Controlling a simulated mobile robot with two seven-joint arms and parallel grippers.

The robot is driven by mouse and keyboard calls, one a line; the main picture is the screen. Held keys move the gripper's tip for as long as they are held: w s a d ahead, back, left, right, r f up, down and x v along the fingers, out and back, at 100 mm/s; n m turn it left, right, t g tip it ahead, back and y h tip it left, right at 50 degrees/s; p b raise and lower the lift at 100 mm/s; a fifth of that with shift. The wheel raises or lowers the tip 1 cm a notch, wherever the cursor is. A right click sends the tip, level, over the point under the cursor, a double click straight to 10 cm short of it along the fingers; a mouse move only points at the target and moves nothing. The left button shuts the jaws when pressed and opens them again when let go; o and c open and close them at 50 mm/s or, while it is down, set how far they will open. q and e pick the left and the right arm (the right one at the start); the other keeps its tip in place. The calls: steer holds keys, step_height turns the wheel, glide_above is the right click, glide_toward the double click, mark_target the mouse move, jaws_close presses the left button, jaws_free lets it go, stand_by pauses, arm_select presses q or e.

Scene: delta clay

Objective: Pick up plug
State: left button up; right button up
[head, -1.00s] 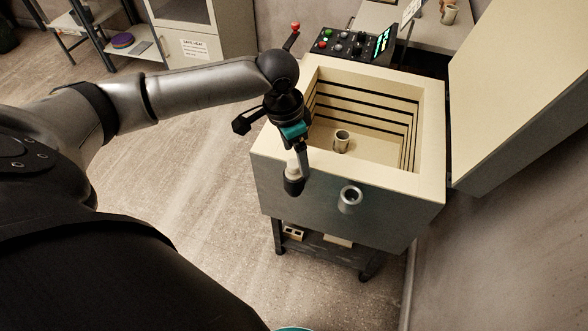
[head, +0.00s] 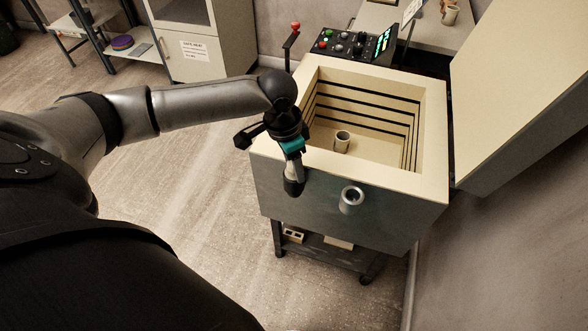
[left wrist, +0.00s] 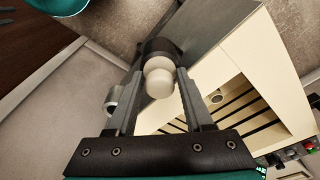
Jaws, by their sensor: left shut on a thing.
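The plug (left wrist: 160,82) has a pale rounded knob and a dark wider end. It sits between the two fingers of my left gripper (head: 293,168), which is shut on it. In the head view the plug's dark end (head: 293,187) points down in front of the kiln's (head: 400,222) front wall. I cannot tell whether the dark end touches the wall. My right gripper is not in view.
A metal tube (head: 351,199) sticks out of the kiln's front, right of the plug. The kiln is open, with a small cup (head: 342,141) inside. Its raised lid (head: 515,90) stands at the right. A control box (head: 350,46) is behind.

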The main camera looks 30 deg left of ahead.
arm_select(q)
jaws_close()
steer(key=shift+r, duration=0.1)
